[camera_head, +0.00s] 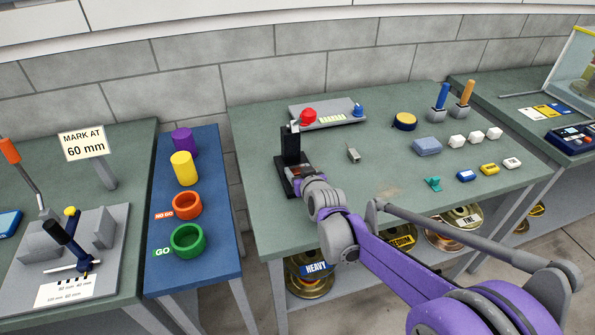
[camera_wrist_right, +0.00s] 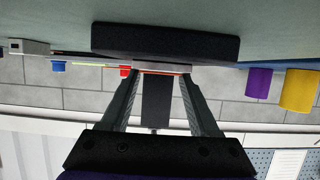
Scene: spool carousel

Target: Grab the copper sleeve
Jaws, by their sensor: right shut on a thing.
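The black stand (camera_head: 290,146) stands at the left of the middle table, with an upright column and a flat base. My right gripper (camera_head: 302,174) reaches in low at the front of this stand. In the right wrist view, which is upside down, its fingertips (camera_wrist_right: 161,71) are shut on a small grey and copper-tinted piece (camera_wrist_right: 161,66), which I take for the copper sleeve. It is right by the black base (camera_wrist_right: 165,40), and most of it is hidden. I cannot tell whether it touches the base. My left gripper is not in view.
A grey panel with a red button (camera_head: 308,116) is behind the stand. A small metal block (camera_head: 353,154) lies to its right. The blue side table (camera_head: 215,220) on the left holds purple, yellow, orange and green cylinders. The middle table's centre is mostly clear.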

